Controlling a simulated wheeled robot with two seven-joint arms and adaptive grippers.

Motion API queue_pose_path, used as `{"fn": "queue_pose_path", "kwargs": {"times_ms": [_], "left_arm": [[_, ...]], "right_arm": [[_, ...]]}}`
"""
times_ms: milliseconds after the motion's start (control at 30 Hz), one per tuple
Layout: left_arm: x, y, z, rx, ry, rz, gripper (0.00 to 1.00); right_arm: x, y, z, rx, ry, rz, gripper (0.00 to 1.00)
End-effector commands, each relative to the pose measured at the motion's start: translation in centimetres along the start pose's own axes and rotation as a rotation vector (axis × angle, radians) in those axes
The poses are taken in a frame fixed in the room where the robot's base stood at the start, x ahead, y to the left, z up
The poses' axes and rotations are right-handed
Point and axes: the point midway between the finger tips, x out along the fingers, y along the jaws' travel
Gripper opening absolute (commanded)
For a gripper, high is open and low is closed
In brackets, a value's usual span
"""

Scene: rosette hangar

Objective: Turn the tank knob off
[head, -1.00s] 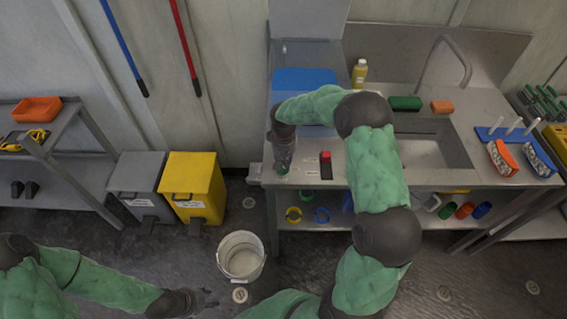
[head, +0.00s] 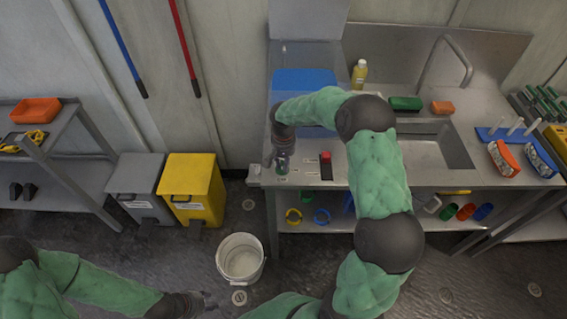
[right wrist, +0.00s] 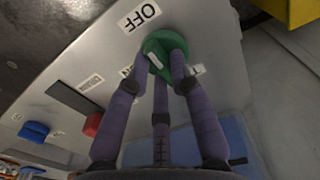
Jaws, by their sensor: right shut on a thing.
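The green round tank knob (right wrist: 152,45) is on the pale grey counter, with an OFF label (right wrist: 139,16) close beside it in the right wrist view. A small white mark shows on the knob's face. My right gripper (head: 281,165) is at the counter's left front corner, and its three fingers close around the knob, which they partly cover. In the head view only a little green of the knob (head: 281,170) shows under the fingers. My left gripper (head: 207,299) is low over the floor, away from the counter, with its fingertips apart and nothing between them.
A red switch on a black plate (head: 326,165) sits right of the knob. A blue board (head: 304,80) lies behind, and a sink (head: 437,148) is further right. A white bucket (head: 240,258) and a yellow bin (head: 193,190) stand on the floor to the left.

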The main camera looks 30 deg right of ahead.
Motion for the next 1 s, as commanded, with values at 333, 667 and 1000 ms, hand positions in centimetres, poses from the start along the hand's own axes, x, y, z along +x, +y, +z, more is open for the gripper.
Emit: {"fn": "queue_pose_path", "kwargs": {"times_ms": [333,667,1000], "left_arm": [[0.0,0.0,0.0,0.0,0.0,0.0,0.4],[0.0,0.0,0.0,0.0,0.0,0.0,0.4],[0.0,0.0,0.0,0.0,0.0,0.0,0.4]], "right_arm": [[-0.1,0.0,-0.1,0.001,0.002,-0.001,0.46],[-0.4,0.0,-0.1,0.0,0.002,-0.001,0.46],[-5.9,0.0,-0.1,0.0,0.005,-0.002,0.46]]}}
